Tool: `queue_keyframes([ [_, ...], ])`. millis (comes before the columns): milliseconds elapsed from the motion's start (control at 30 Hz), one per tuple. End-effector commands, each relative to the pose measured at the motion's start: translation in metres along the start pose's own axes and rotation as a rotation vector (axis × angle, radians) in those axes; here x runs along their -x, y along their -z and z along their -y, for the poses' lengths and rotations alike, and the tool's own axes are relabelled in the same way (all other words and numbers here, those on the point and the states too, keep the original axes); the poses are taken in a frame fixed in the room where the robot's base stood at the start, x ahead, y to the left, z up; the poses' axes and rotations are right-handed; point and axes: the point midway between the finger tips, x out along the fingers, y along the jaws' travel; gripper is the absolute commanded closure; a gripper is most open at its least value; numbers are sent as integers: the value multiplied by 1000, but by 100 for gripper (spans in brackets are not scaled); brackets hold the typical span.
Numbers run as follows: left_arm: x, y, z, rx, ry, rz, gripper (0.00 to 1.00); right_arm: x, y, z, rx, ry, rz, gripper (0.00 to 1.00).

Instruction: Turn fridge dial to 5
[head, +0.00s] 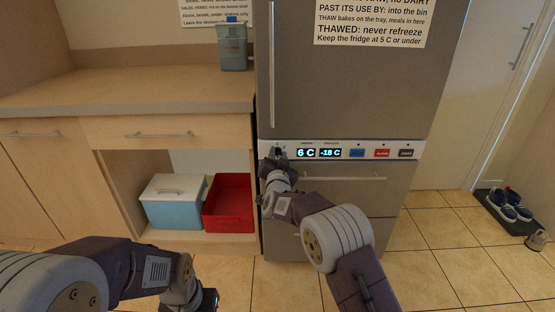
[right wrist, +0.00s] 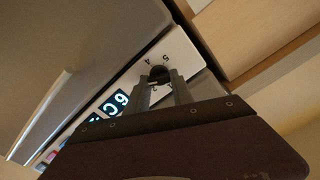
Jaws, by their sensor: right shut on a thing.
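The fridge (head: 350,90) is a grey steel unit with a white control strip across its middle. The strip's display (head: 306,153) reads 6 C, and the display beside it reads -18 C. The dark round dial (right wrist: 158,72) sits at the strip's left end, with printed numbers around it, including 5 and 4. My right gripper (head: 277,155) is at the dial, and in the right wrist view its two fingers (right wrist: 160,88) are shut on it. The dial's pointer is hidden or too small to read. My left gripper (head: 211,299) is low at the bottom edge, away from the fridge; its jaws are unclear.
A counter (head: 120,90) with drawers stands left of the fridge. Its open shelf holds a blue cooler box (head: 172,212) and a red crate (head: 240,200). A blue-grey container (head: 232,50) stands on the counter. Shoes (head: 508,205) lie on a mat at right.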

Motion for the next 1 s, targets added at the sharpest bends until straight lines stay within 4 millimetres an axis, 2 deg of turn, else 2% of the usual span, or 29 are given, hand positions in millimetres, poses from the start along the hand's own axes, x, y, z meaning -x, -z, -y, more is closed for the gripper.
queue_keyframes([
  [1000,-77,-8,2,0,0,0,100,0,-7,-6,-963,-1,1,100],
])
